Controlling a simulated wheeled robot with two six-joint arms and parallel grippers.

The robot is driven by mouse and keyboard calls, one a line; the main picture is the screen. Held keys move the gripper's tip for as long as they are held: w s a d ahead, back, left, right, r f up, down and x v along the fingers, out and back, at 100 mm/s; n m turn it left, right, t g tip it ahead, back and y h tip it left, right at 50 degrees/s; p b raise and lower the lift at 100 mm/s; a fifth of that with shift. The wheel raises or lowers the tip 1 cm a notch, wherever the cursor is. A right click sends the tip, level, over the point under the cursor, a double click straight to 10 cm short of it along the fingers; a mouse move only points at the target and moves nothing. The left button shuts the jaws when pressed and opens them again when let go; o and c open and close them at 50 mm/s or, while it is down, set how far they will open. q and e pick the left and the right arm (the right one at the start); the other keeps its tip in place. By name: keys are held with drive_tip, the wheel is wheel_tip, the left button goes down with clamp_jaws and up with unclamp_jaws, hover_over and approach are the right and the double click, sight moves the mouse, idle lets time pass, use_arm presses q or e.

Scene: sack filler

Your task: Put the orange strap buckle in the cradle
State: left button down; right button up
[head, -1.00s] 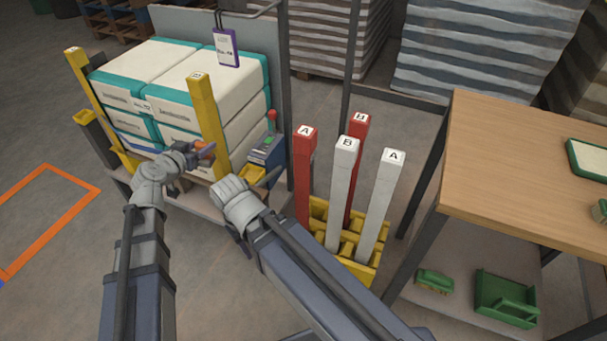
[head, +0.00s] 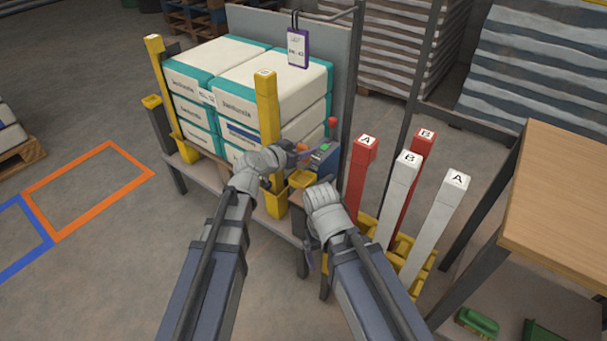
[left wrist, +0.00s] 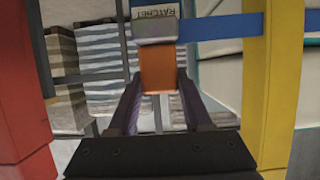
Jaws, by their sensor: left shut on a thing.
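My left gripper (head: 298,151) is shut on the orange strap buckle (left wrist: 158,72), which shows between its fingers in the left wrist view. In the head view only a small orange bit of the buckle (head: 302,147) shows, right of the front yellow post. A grey block (left wrist: 156,28) with a RATCHET label and a blue strap is just beyond the buckle; I cannot tell whether they touch. A small yellow holder (head: 301,179), possibly the cradle, is below the gripper. My right gripper's hand (head: 326,205) is lower right; its fingers are hidden.
A blue-grey unit with a red knob (head: 325,155) stands beside the sack stack (head: 240,90). Yellow posts (head: 268,110) flank the sacks. Red and white posts (head: 400,195) stand in a yellow rack at right, near the wooden table (head: 560,190).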

sight(298, 168)
use_arm(q)
drive_tip(key=shift+f+b, duration=2.7)
drive_tip(key=shift+f, duration=0.6)
drive_tip(key=shift+f, duration=0.1)
drive_tip(key=shift+f, duration=0.15)
drive_tip(key=shift+c, duration=1.6)
unclamp_jaws()
